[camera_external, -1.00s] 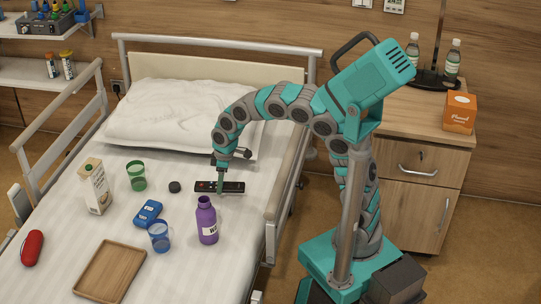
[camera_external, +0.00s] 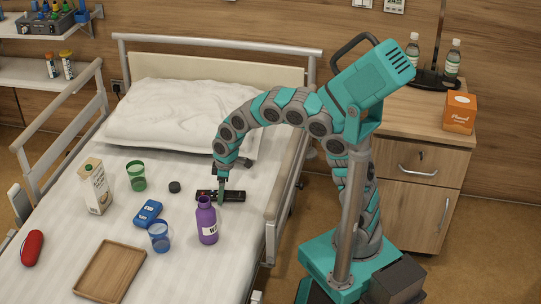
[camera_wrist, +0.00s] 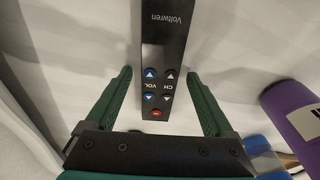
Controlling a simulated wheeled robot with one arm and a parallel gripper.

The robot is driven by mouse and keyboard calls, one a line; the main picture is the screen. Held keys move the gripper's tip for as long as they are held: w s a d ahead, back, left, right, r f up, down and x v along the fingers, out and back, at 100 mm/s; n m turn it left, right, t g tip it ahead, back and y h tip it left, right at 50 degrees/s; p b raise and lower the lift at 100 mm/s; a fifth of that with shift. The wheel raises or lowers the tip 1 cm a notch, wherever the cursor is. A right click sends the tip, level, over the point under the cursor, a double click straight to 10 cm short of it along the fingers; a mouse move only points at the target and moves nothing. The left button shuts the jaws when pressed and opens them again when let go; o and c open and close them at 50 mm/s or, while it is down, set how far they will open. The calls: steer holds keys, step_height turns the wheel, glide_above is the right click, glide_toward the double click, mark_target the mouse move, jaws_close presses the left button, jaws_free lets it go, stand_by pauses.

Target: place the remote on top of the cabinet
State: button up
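The black remote (camera_external: 233,196) lies flat on the bed, just behind the purple bottle. In the wrist view the remote (camera_wrist: 163,60) shows its buttons and runs up between the fingers. My gripper (camera_external: 220,195) points down at the remote in the outside view. In the wrist view my gripper (camera_wrist: 160,90) is open, with one green finger on each side of the remote and gaps between. The cabinet (camera_external: 418,150) is wooden and stands to the right of the bed, partly hidden by my arm.
On the cabinet top are an orange box (camera_external: 460,112), two bottles (camera_external: 452,62) and a dark stand. The purple bottle (camera_external: 207,222) stands close to my gripper. A blue cup (camera_external: 159,237), blue box (camera_external: 148,212) and wooden tray (camera_external: 110,270) are on the bed. A bed rail (camera_external: 285,185) separates bed from cabinet.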

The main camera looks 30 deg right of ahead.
mark_target(215, 193)
steer(key=shift+r+p, duration=0.1)
steer(key=shift+p, duration=0.35)
steer(key=shift+o, duration=0.5)
steer(key=r, duration=0.2)
steer(key=r+b, duration=0.1)
steer(key=r, duration=0.4)
steer(key=shift+s+d+r, duration=0.15)
steer(key=shift+d+r, duration=0.1)
steer(key=shift+r, duration=0.1)
steer(key=shift+w+a+f+g+h, duration=0.15)
steer(key=shift+w+a+g+h, duration=0.3)
steer(key=shift+a+h, duration=0.2)
steer(key=shift+w+a+g+h, duration=0.45)
steer(key=shift+w+a+h, duration=0.1)
steer(key=shift+h, duration=0.3)
steer(key=shift+s+d+f, duration=0.2)
steer(key=shift+f, duration=1.1)
steer(key=shift+s+d+f, duration=0.25)
steer(key=shift+f, duration=1)
steer(key=shift+s+d+f, duration=0.2)
steer(key=shift+f, duration=1.1)
steer(key=shift+c, duration=0.2)
